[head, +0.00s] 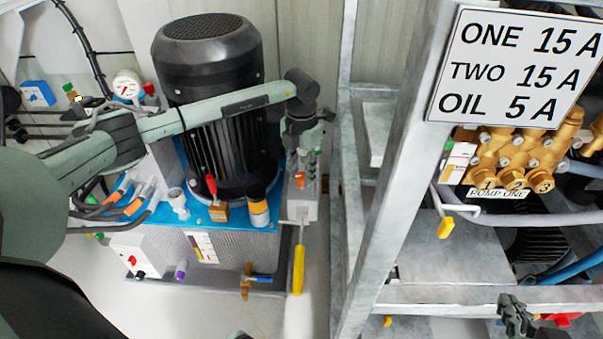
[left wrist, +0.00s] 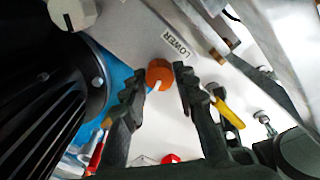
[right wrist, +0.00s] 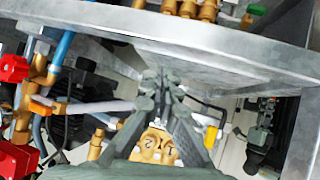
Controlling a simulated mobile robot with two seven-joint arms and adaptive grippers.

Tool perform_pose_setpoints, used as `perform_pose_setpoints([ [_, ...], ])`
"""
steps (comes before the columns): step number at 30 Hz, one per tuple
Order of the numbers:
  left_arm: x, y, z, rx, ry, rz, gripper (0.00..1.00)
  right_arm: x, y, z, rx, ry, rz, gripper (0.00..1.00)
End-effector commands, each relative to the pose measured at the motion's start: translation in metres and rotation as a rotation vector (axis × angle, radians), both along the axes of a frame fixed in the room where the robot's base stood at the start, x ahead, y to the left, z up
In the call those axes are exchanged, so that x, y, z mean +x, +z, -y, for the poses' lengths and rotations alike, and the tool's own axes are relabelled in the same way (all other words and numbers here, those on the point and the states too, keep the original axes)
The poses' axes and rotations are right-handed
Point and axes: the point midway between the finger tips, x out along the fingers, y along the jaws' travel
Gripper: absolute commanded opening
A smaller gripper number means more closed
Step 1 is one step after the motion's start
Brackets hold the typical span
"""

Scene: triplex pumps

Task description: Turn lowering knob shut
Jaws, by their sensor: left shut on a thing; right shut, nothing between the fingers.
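The orange lowering knob (left wrist: 159,75) has a white pointer line and sits on a light grey block beside the LOWER label (left wrist: 176,46). My left gripper (left wrist: 161,82) has one finger on each side of the knob and is shut on it. In the head view, an orange knob (head: 299,181) shows on the valve block (head: 303,207), just below my left gripper (head: 302,158). My right gripper (head: 515,312) is at the lower right of the head view, far from the knob. In the right wrist view its fingers (right wrist: 160,84) are together and empty.
A black motor (head: 215,100) stands left of the valve block on a blue-topped tank (head: 225,215). A yellow lever (head: 298,270) hangs below the block. A grey metal frame (head: 375,220) rises to the right. Frame bars (right wrist: 200,55) and red valves (right wrist: 14,68) surround my right gripper.

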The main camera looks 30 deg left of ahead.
Motion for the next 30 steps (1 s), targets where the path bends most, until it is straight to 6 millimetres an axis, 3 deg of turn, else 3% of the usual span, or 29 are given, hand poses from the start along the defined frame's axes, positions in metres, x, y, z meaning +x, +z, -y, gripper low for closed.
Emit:
perform_pose_setpoints([
  [15, 0.0, -0.001, -0.001, 0.001, -0.492, 0.001, 0.0, 0.022, 0.048, -0.038, 0.107, 0.068, 0.262, 0.0],
  [30, 0.0, -0.001, -0.001, 0.001, -0.964, 0.0, 0.0, 0.026, 0.108, -0.07, 0.231, 0.126, 0.537, 0.0],
])
